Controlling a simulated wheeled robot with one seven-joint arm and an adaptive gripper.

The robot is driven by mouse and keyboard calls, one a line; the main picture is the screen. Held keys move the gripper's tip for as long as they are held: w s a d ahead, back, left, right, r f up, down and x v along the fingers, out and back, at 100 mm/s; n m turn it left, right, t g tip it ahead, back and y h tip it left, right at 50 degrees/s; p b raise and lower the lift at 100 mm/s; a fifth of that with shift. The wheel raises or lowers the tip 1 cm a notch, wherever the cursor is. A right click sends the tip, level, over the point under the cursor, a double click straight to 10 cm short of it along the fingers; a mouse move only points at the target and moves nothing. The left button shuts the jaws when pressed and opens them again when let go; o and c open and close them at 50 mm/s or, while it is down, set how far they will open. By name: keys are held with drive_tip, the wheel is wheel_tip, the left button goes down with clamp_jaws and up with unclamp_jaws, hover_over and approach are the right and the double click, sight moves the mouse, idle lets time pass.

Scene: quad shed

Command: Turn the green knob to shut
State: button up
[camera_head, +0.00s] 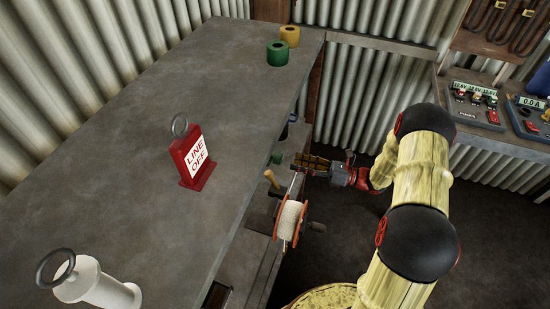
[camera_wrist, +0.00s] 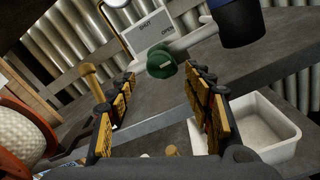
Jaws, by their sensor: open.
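The green knob (camera_wrist: 165,62) shows in the wrist view on a pale pipe, just below a white plate (camera_wrist: 150,30) marked SHUT and OPEN. In the head view a small green part (camera_head: 277,158), likely the knob, shows under the bench edge. My gripper (camera_wrist: 160,78) is open, its yellow-padded fingers to either side of the knob in the picture. The knob seems just beyond the fingertips; I see no contact. In the head view my gripper (camera_head: 312,163) reaches in from the right. Which mark the knob points to is unclear.
A reel of white cord (camera_head: 289,220) stands close beside my gripper. A wooden handle (camera_wrist: 92,80) is left of the fingers, a white tray (camera_wrist: 262,130) right, a dark blue cylinder (camera_wrist: 237,20) above right. A red LINE OFF sign (camera_head: 193,160) stands on the bench (camera_head: 130,130).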

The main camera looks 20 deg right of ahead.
sight(281, 160)
drive_tip(key=b+x, duration=0.1)
drive_tip(key=x, duration=0.6)
drive_tip(key=shift+a+b, duration=0.15)
drive_tip(key=shift+b, duration=0.25)
drive_tip(key=shift+c, duration=0.2)
drive_tip(key=c, duration=1.1)
drive_tip(key=shift+n, duration=0.3)
drive_tip(key=n, duration=0.3)
drive_tip(key=shift+n, duration=0.3)
drive_tip(key=n, duration=0.4)
drive_tip(key=shift+n+b, duration=0.3)
drive_tip(key=shift+b, duration=0.1)
drive_tip(key=n+b, duration=0.2)
drive_tip(key=n, duration=0.2)
drive_tip(key=shift+f, duration=0.1)
drive_tip(key=shift+n+h+b, duration=0.3)
drive_tip(key=shift+n+b, duration=0.95)
drive_tip(key=shift+n, duration=1.15)
